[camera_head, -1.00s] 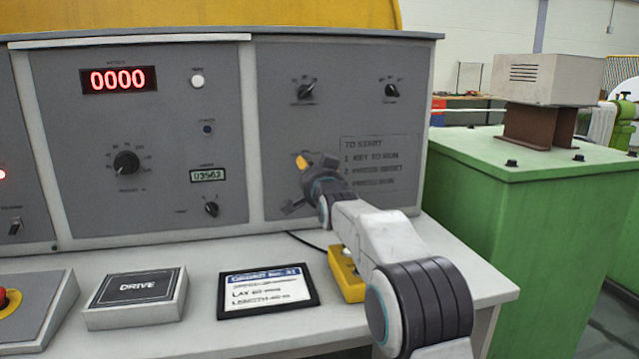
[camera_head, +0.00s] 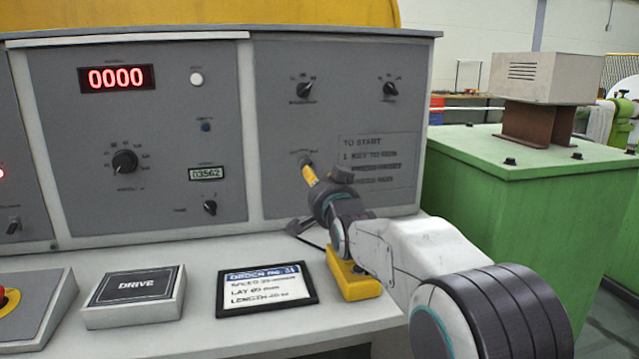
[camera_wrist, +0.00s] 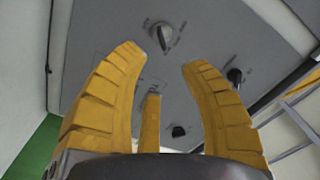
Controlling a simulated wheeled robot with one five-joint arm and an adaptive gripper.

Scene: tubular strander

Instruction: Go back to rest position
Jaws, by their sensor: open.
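My gripper (camera_head: 306,198) is in front of the right section of the grey control panel (camera_head: 275,130), beside the printed start instructions (camera_head: 378,160). In the wrist view my gripper (camera_wrist: 163,60) shows its yellow fingers spread apart with nothing between them. In the head view one yellow finger overlaps a small dark fitting on the panel, which is mostly hidden.
A yellow box (camera_head: 352,283) sits on the desk under my arm, partly hidden. An order display (camera_head: 267,290) and a DRIVE box (camera_head: 135,298) lie to its left. A green cabinet (camera_head: 530,190) stands at right. Two knobs (camera_head: 304,90) (camera_head: 390,90) are higher on the panel.

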